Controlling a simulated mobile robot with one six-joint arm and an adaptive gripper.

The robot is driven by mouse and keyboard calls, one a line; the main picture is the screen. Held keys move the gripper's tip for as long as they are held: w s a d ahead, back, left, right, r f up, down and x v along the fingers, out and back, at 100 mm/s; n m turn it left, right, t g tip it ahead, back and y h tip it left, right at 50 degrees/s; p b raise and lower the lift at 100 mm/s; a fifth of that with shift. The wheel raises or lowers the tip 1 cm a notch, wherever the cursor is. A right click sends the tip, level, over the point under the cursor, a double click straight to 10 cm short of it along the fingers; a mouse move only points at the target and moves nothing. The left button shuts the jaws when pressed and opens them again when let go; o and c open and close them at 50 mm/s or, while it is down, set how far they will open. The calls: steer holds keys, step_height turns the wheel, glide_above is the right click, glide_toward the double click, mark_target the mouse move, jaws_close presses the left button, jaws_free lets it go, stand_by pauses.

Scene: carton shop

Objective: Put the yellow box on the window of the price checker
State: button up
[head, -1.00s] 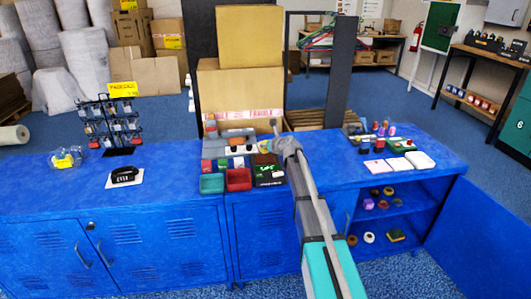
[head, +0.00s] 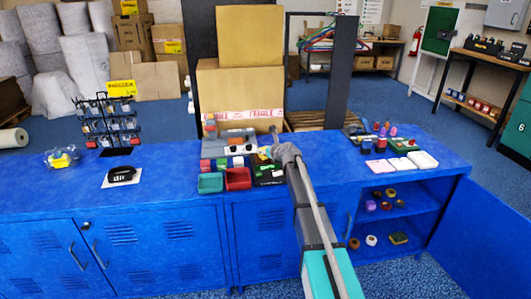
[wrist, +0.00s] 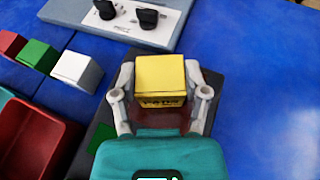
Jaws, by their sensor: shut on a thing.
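The yellow box (wrist: 160,80) is between the two fingers of my gripper (wrist: 160,98) in the wrist view, with dark print on its near side. My gripper is shut on it. In the head view my gripper (head: 272,150) is over the middle of the blue counter, and the yellow box (head: 263,153) shows small at its tip. A dark panel (wrist: 100,128) with a green patch lies under the gripper. A black device (head: 123,174) stands on a white plate at the counter's left. I cannot tell for sure which thing is the price checker.
A red bin (head: 237,178) and a green bin (head: 210,183) stand left of my gripper. Small red, green and white boxes (wrist: 77,71) and a grey tray (wrist: 120,28) with black items are close by. A display rack (head: 108,125) stands at the left.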

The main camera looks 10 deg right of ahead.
steer(key=shift+f, duration=0.1)
steer(key=o, duration=1)
steer(key=shift+o, duration=0.2)
steer(key=shift+s+d+r, duration=0.1)
steer(key=shift+s+r, duration=0.1)
steer(key=shift+r, duration=0.05)
steer(key=p+v, duration=0.4)
steer(key=v, duration=0.7)
steer(key=shift+s+d+r+p, duration=0.1)
steer(key=shift+s+p, duration=0.1)
steer(key=shift+p, duration=0.1)
